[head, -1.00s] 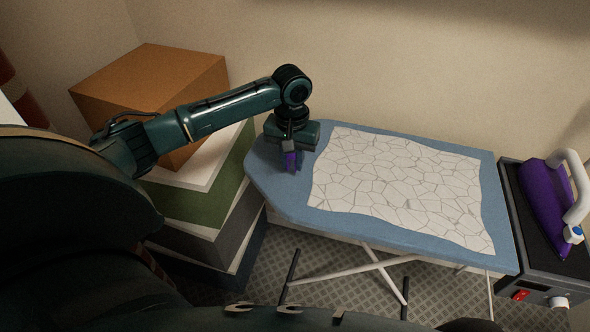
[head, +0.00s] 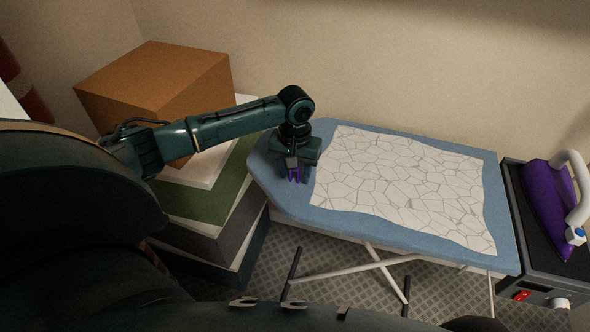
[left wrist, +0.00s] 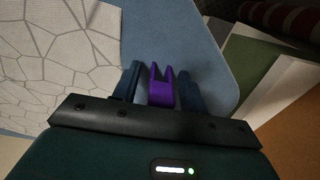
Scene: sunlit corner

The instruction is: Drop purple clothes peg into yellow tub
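The purple clothes peg (head: 295,174) is between the fingers of my left gripper (head: 294,172), over the left, rounded end of the ironing board. In the left wrist view the peg (left wrist: 162,92) sits between the two dark fingers (left wrist: 160,88), its two prongs pointing away from the palm. It has moved with the gripper, so the gripper appears shut on it. Its height above the board is hard to tell. No yellow tub shows in either view. My right gripper is not in view.
The blue ironing board (head: 345,218) carries a white cloth with a cracked-line pattern (head: 400,185). Stacked boxes, with an orange box (head: 150,85) on top, stand left of it. A purple iron (head: 545,205) on a dark base (head: 519,225) stands at the right. A wall is behind.

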